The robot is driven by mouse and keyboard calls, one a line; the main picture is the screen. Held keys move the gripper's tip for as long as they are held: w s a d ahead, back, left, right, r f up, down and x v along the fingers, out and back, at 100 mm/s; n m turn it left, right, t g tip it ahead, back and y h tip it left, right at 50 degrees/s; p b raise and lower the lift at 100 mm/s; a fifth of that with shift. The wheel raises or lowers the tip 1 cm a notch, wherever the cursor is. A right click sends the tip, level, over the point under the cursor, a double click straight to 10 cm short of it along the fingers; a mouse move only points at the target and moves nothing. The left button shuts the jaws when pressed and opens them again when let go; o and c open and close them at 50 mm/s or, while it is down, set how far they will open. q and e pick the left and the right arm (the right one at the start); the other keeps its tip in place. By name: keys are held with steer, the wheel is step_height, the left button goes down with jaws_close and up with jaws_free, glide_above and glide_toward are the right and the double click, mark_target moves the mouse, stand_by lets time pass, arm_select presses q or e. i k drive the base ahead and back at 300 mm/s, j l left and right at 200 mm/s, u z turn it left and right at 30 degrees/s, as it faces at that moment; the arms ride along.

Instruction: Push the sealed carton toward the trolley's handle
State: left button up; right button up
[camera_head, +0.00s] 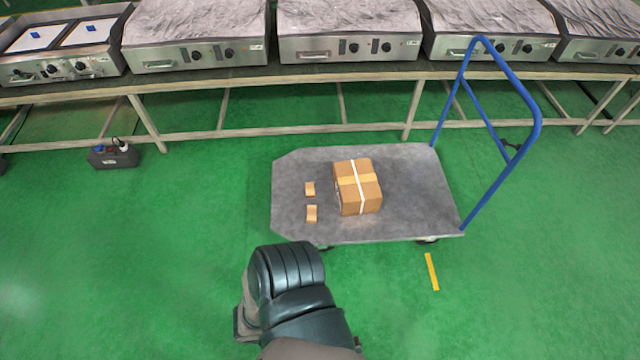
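The sealed carton (352,201) is a brown box closed with tan tape and a white strap. It sits upright near the middle of the grey trolley deck (415,190). The trolley's blue handle (536,128) rises from the right end of the deck, with bare deck between it and the carton. A dark segment of my own arm comes up from the bottom edge, in front of the deck's near left part and apart from the carton. I cannot tell which arm it is. Neither gripper's fingers can be made out.
Two small tan pieces (310,189) lie on the deck left of the carton. A long bench (385,71) with several steel griddle units runs behind the trolley. A dark box (112,158) stands on the green floor at left. A yellow floor strip (431,271) lies in front.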

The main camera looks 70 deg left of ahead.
mark_target(358, 191)
steer(key=u, duration=1.95)
steer(key=i+j, duration=0.15)
steer(key=j, duration=0.2)
steer(key=i+j+z, duration=0.15)
steer(key=j, duration=0.2)
steer(key=i+j, duration=0.1)
steer(key=j, duration=0.25)
steer(key=i+j+z, duration=0.1)
steer(key=j, duration=0.25)
steer(key=i+j+z, duration=0.1)
steer(key=j, duration=0.3)
steer(key=i, duration=0.05)
